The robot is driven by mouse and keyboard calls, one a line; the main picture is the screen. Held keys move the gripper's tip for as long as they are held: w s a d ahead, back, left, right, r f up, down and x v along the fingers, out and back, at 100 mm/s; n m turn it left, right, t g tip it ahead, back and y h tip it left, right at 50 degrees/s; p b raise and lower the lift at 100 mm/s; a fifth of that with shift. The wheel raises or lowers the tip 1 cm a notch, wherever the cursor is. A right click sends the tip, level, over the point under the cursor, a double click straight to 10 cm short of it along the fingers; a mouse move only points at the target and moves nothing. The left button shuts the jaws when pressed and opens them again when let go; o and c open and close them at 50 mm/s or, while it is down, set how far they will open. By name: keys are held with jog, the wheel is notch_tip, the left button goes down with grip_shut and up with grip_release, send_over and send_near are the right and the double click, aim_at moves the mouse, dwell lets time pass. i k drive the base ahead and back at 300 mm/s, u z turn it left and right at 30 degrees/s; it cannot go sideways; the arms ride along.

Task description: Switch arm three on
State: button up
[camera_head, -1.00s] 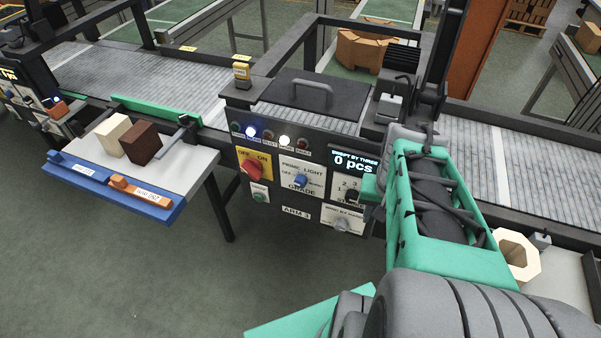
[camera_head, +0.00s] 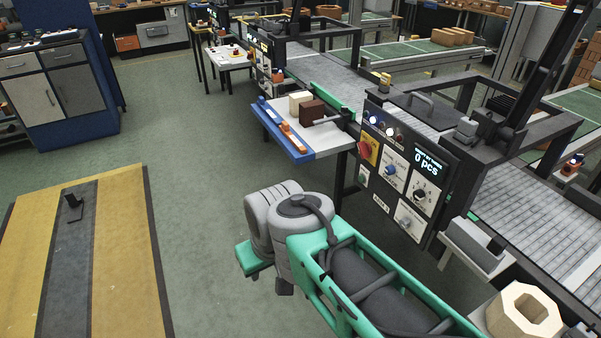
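The control panel (camera_head: 408,180) marked as arm 3 stands right of centre, under a dark conveyor frame. Its red rotary knob (camera_head: 365,150) sits on a yellow off/on plate (camera_head: 374,146) at the panel's left side. A blue knob (camera_head: 391,171), a dark selector (camera_head: 419,194) and a pale knob (camera_head: 405,222) are on the white plates beside it. The display (camera_head: 430,164) reads 0 pcs. The small arm label (camera_head: 381,200) is low on the panel. My green and grey arm reaches up from the bottom, left of the panel and apart from it. My gripper's fingers do not show.
A side table (camera_head: 318,143) with a blue front edge, holding a pale block (camera_head: 299,101) and a brown block (camera_head: 312,112), juts out left of the panel. A yellow-striped platform (camera_head: 120,260) lies at lower left. Green floor between is clear.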

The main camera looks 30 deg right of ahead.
aim_at(366, 149)
jog(key=u, duration=0.95)
jog(key=i, duration=1.65)
jog(key=z, duration=0.75)
jog(key=i, duration=0.75)
jog(key=z, duration=1.35)
jog(key=i, duration=0.4)
jog(key=z, duration=0.3)
